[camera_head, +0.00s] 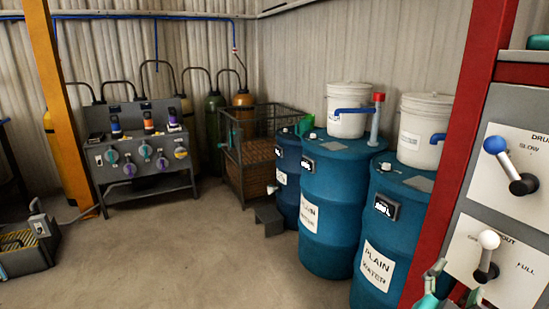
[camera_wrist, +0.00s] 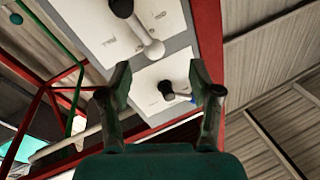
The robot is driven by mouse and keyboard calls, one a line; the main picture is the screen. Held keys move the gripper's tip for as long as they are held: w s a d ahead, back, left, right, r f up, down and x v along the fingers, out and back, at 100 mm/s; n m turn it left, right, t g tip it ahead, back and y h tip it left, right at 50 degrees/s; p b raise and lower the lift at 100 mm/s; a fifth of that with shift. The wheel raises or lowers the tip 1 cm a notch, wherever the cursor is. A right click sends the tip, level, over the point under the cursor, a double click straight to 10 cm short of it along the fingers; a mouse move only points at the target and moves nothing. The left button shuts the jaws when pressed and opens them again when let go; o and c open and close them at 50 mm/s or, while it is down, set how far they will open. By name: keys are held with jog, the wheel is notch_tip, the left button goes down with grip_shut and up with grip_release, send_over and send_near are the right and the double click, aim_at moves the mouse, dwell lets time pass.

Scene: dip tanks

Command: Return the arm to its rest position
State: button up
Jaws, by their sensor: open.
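My gripper (camera_head: 436,284) shows in part at the bottom right of the head view, low beside the red post and the lever panel (camera_head: 510,225). In the wrist view my gripper (camera_wrist: 162,92) is open, its two fingers apart with nothing held between them. The panel's blue-knobbed lever (camera_head: 496,146) shows beyond the fingers in the wrist view (camera_wrist: 170,92). The white-knobbed lever (camera_head: 488,240) appears above it there (camera_wrist: 153,48). I see no contact between the fingers and either lever. Most of my arm is out of view.
The red post (camera_head: 455,140) stands close to my gripper. Blue drums (camera_head: 335,205) with white buckets (camera_head: 347,108) on top stand left of it. A valve bench (camera_head: 145,150) and a wire cage (camera_head: 262,150) are farther back. The concrete floor (camera_head: 190,250) at centre left is clear.

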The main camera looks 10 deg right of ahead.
jog(key=s+a+f+n+t+y, duration=0.2)
jog(key=s+a+f+n+y, duration=0.15)
jog(key=f, duration=0.35)
jog(key=s+a+f+n+t+y, duration=0.1)
jog(key=s+a+f+n+y, duration=0.1)
jog(key=a+f+n+y, duration=0.4)
jog(key=s+a+f+n+t+y, duration=0.2)
jog(key=s+a+f+n, duration=0.1)
jog(key=f, duration=0.6)
jog(key=s+a+f+n+y, duration=0.1)
jog(key=s+a+y, duration=0.1)
jog(key=s, duration=0.9)
jog(key=s+a+f+n+g+y, duration=0.1)
jog(key=s+a, duration=0.3)
jog(key=s, duration=0.8)
jog(key=shift+f+y, duration=0.5)
jog(key=shift+y, duration=0.25)
